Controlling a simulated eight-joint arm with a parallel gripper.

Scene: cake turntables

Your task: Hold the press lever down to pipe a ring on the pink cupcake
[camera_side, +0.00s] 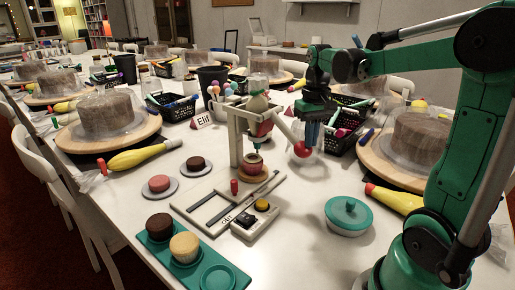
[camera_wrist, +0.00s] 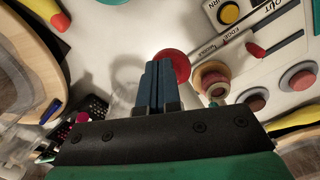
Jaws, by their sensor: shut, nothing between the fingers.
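The piping press (camera_side: 236,135) is a pale frame holding a piping bag with a red and green body. Its pale lever slopes down to the right and ends in a red ball knob (camera_side: 302,149), also in the wrist view (camera_wrist: 175,64). My gripper (camera_side: 309,146) is shut and empty, fingers pointing down right beside the knob; its blue fingertips (camera_wrist: 161,60) partly overlap the knob in the wrist view. I cannot tell whether they touch. A cupcake (camera_side: 253,164) in a reddish case stands under the nozzle; it also shows in the wrist view (camera_wrist: 211,78). Its top is not clear.
A teal tray (camera_side: 216,276) holds a brown and a tan cupcake. A switch box (camera_side: 255,219) sits before the press. A teal lidded pot (camera_side: 348,215) and black basket (camera_side: 344,140) stand nearby.

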